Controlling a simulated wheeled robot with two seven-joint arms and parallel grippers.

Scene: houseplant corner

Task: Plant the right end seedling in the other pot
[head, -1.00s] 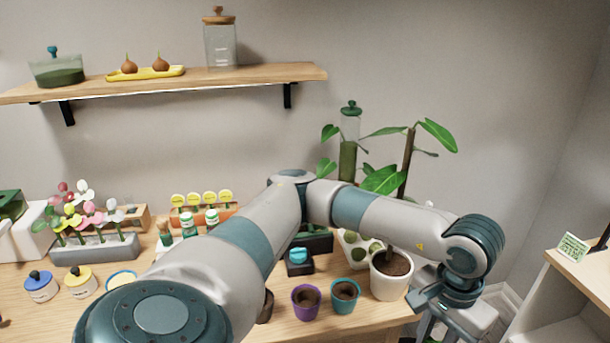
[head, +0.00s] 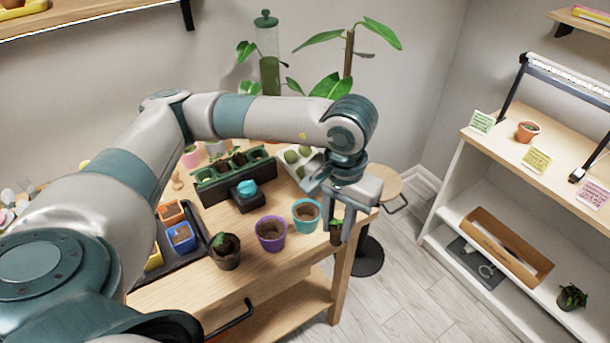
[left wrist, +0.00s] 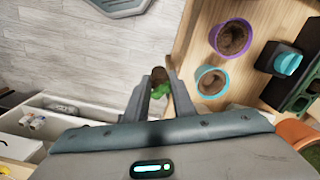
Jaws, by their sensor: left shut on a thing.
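My left gripper (head: 340,215) is shut on a small seedling (head: 336,232) with a brown soil plug, held beyond the table's right front edge. In the left wrist view, the seedling's green leaves (left wrist: 161,90) show between the fingers. A teal pot (head: 306,215) with soil stands just left of the gripper, apart from it. A purple pot (head: 271,233) with soil stands left of that. Both also show in the left wrist view, the teal one (left wrist: 211,81) nearer the gripper than the purple one (left wrist: 233,38). A green seedling tray (head: 205,182) holds several seedlings. My right gripper is out of view.
A dark pot with a small plant (head: 225,250) stands left of the purple pot. A turquoise object (head: 246,188) sits on a dark block behind the pots. Left is a black tray (head: 195,257) with coloured pots. A white shelf unit (head: 445,225) stands apart at the right.

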